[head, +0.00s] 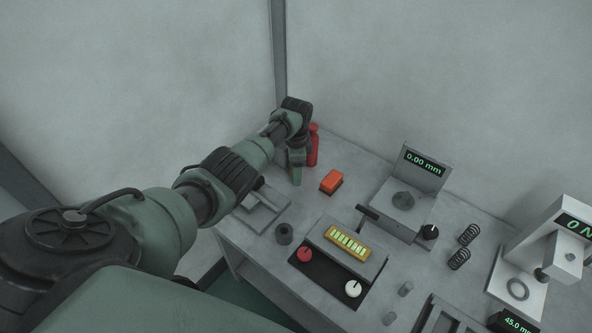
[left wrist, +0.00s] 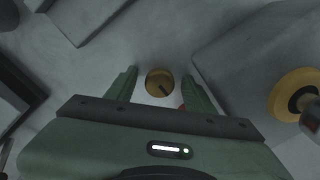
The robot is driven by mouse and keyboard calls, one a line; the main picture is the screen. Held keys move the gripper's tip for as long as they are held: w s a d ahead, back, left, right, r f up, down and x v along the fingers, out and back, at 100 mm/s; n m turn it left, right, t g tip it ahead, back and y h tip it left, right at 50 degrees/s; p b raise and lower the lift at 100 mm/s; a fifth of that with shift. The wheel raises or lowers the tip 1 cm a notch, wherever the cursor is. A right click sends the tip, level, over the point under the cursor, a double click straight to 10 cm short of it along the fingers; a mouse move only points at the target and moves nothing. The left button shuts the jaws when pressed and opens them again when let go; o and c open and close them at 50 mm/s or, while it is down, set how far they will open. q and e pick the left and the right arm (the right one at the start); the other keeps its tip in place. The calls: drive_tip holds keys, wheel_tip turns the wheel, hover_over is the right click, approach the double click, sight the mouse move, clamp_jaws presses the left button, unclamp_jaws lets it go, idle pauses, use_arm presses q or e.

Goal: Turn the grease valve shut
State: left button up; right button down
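A small round brass knob (left wrist: 159,82) with a dark bar across it shows in the left wrist view; it looks like the grease valve. My left gripper (left wrist: 160,88) is open, with one green finger on each side of the knob and gaps between. I cannot tell how far the fingertips reach past it. In the head view my left gripper (head: 296,178) points down at the back left of the bench, beside a red bottle (head: 313,146), and the knob is hidden there. My right gripper is in neither view.
An orange-red block (head: 331,181) lies just right of my left gripper. A grey plate fixture (head: 262,209) stands to its left. A gauge reading 0.00 mm (head: 425,165) and a panel with red (head: 304,255) and white knobs (head: 353,289) stand further right. A brass ring (left wrist: 292,92) shows at right.

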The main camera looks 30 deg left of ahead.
use_arm(q)
wheel_tip(320, 180, up, 8)
drive_tip(key=shift+f, duration=0.15)
idle(0.5)
idle(0.3)
